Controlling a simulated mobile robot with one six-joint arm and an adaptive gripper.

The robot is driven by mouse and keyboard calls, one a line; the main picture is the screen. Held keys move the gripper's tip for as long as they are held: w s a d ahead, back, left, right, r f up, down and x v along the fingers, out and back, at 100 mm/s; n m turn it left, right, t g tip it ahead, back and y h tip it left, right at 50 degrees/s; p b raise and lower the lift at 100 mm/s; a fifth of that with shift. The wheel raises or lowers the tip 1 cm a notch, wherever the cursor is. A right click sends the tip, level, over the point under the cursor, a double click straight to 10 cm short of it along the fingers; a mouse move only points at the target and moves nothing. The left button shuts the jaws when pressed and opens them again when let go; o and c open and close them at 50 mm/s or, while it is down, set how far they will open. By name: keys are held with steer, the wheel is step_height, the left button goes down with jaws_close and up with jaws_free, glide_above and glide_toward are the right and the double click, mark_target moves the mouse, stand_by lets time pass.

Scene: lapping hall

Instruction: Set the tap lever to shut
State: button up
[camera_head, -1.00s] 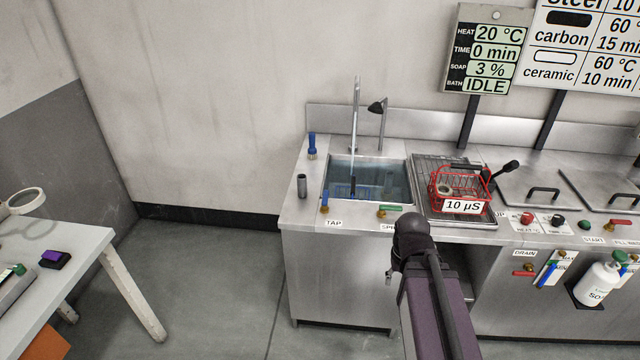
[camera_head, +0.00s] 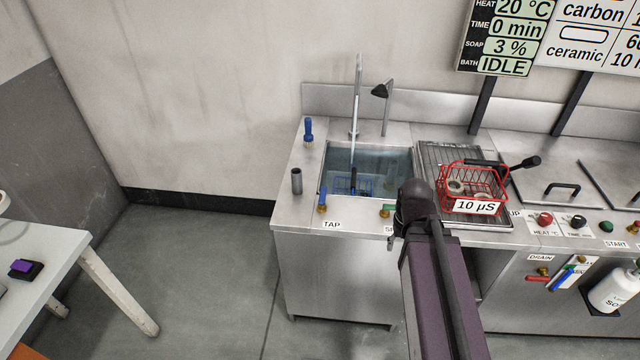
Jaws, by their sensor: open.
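The tap lever (camera_head: 322,199) is a small blue handle on a brass valve, at the front left of the sink counter behind the TAP label (camera_head: 332,225). It points away from the counter's front edge. The tall tap (camera_head: 357,95) stands behind the sink basin (camera_head: 400,165), which holds bluish water. A thin line drops from the tap into the basin; I cannot tell whether it is running water. My arm reaches up from the bottom to a black joint right of the lever, apart from it. My gripper's fingers cannot be made out.
A grey cylinder (camera_head: 296,181) and a blue brush (camera_head: 308,131) stand left of the basin. A red wire basket (camera_head: 472,182) sits at right. A white table (camera_head: 50,255) is at left; the floor between is clear.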

steer(key=shift+w+d, duration=0.1)
steer(key=shift+d, duration=0.15)
steer(key=shift+o, duration=0.6)
step_height(320, 180, up, 8)
steer(key=p, duration=0.8)
glide_above(323, 190)
steer(key=shift+w+f+m, duration=0.1)
steer(key=shift+m, duration=0.2)
steer(key=shift+f, duration=0.15)
step_height(323, 190, down, 14)
steer(key=b, duration=1.4)
steer(key=shift+r, duration=0.25)
